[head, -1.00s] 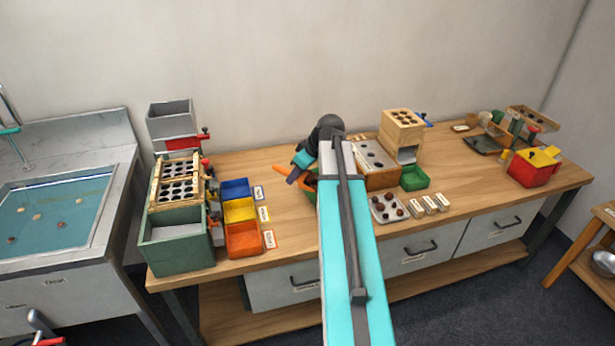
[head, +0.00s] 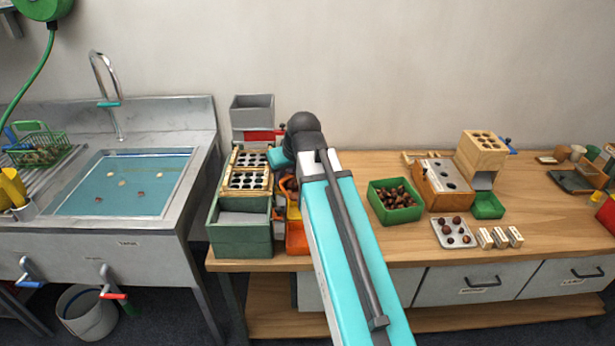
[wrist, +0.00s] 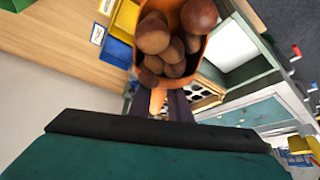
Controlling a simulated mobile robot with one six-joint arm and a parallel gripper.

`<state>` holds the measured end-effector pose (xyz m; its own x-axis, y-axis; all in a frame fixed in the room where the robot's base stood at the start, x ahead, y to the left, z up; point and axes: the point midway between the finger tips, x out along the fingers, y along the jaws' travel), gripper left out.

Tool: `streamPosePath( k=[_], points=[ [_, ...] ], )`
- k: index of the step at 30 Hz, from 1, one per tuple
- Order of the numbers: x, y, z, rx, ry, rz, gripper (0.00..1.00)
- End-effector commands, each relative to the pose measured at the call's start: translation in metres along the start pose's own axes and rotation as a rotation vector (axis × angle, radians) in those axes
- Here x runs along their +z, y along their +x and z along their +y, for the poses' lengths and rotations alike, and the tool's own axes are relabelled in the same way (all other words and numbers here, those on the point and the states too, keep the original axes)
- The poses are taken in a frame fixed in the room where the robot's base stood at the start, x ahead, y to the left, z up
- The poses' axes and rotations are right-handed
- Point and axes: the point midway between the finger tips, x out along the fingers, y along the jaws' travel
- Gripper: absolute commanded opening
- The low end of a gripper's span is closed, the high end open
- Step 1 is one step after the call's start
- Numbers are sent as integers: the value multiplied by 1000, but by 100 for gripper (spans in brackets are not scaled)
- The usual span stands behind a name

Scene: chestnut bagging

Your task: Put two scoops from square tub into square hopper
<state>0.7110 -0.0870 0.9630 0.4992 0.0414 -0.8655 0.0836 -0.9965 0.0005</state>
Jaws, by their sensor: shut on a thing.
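My gripper (wrist: 170,103) is shut on the handle of an orange scoop (wrist: 160,82) in the wrist view. The scoop carries a heap of brown chestnuts (wrist: 172,42). In the head view the scoop is largely hidden behind my arm, near the coloured bins. The square green tub (head: 398,216), with chestnuts in it, stands on the bench to the right of my arm. The square grey hopper (head: 253,118) sits on top of the sorting stand at the bench's left end, up and left of my gripper. Its inside is not clearly visible.
Below the hopper stand a holed tray (head: 246,180) and a large green box (head: 240,240). An orange bin (head: 297,240) is beside it. A wooden holed block (head: 482,150) and a chestnut plate (head: 453,232) lie right. The sink (head: 125,185) is left.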

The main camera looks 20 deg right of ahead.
Motion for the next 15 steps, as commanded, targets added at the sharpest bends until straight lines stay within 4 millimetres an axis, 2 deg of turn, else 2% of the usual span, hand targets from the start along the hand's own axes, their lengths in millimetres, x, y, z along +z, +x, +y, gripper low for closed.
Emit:
streamPosePath(
  k=[1,6,12,15],
  points=[
    [-3,-4,-14,4,3,2,0],
    [-10,-14,-53,23,36,6,0],
    [-14,-24,-81,38,65,10,0],
    [-15,-26,-86,43,72,11,0]
  ],
)
